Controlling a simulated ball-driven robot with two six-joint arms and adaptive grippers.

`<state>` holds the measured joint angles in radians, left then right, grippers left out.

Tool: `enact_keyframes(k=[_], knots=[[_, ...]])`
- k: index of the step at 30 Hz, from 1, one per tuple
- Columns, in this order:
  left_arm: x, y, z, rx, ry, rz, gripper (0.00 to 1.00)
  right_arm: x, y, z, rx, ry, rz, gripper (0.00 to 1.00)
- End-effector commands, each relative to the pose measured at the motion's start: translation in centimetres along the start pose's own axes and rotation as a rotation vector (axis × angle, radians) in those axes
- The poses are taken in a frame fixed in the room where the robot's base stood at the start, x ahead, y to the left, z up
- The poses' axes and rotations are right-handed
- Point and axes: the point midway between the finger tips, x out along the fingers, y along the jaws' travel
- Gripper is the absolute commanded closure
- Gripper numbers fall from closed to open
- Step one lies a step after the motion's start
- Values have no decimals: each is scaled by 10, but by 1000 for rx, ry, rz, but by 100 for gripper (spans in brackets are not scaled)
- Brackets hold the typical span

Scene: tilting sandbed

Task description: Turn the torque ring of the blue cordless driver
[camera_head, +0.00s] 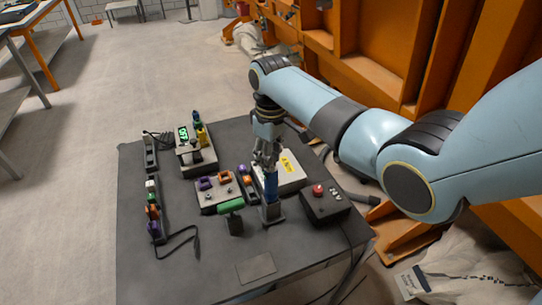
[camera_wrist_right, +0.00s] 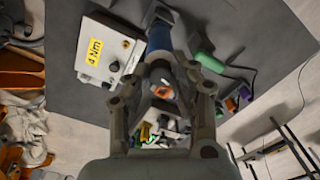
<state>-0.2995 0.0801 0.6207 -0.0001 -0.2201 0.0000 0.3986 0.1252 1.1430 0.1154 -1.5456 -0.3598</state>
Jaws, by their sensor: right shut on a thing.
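The blue cordless driver (camera_head: 271,187) stands upright in a dark holder (camera_head: 272,214) on the dark grey table. In the right wrist view its blue body (camera_wrist_right: 159,37) shows just past the fingers. My right gripper (camera_head: 267,161) comes down from above and is shut on the top part of the driver. The same gripper shows in the right wrist view (camera_wrist_right: 164,66), with a finger on each side of the driver. The torque ring is mostly hidden by the fingers. My left gripper is out of view.
A pale box (camera_head: 294,180) with a yellow label, reading "4 Nm" in the wrist view, stands close behind the driver. A green-handled tool (camera_head: 231,206) is to its left, a black box with a red button (camera_head: 325,204) to its right. The table's front is mostly clear.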

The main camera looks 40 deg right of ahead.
Motion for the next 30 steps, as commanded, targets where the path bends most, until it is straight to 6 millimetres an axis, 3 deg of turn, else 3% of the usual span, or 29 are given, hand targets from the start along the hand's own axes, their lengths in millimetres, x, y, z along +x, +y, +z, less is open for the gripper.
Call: enact_keyframes(k=[18,30], knots=[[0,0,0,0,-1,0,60,0,0,0,579,1,0,100],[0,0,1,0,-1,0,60,0,0,0,855,1,0,100]])
